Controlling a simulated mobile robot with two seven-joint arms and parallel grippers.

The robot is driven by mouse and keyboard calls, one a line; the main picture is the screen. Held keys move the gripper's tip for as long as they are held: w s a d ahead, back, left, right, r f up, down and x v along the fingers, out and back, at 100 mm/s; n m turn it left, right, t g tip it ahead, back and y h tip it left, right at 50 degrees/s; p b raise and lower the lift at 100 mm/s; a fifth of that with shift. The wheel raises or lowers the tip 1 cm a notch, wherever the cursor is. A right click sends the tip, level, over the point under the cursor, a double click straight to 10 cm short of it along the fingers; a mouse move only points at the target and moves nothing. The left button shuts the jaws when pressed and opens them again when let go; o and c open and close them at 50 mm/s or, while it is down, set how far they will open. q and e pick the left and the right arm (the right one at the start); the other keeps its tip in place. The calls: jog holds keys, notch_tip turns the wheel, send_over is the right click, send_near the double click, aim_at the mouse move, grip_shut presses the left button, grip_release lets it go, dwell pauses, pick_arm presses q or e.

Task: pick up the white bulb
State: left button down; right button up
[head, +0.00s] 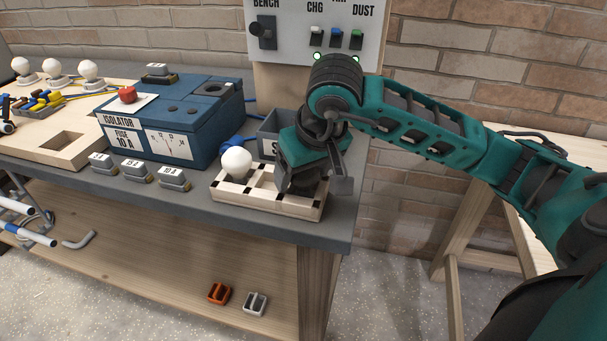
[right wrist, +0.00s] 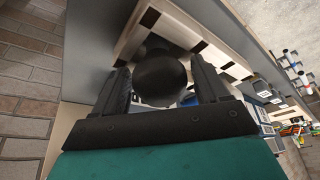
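The white bulb (head: 236,161) is round and stands in the left part of a pale wooden tray with dark corner marks (head: 258,203), at the bench's front edge. My right gripper (head: 312,182) is over the right part of the same tray, pointing down, beside the white bulb and apart from it. In the right wrist view its two fingers (right wrist: 160,72) stand apart, with a dark round bulb-like thing (right wrist: 160,77) between them; small gaps show at its sides. I cannot make out the white bulb in that view. My left gripper is not in view.
A blue isolator box (head: 213,126) stands left of the tray, with several grey fuse blocks (head: 136,171) in front. A grey bin (head: 270,137) is behind the tray. More white bulbs (head: 52,68) stand at the back left. A switch panel (head: 285,30) is on the wall.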

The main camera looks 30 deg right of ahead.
jog(key=c, duration=0.9)
jog(key=shift+o, duration=0.2)
jog(key=shift+r, duration=0.1)
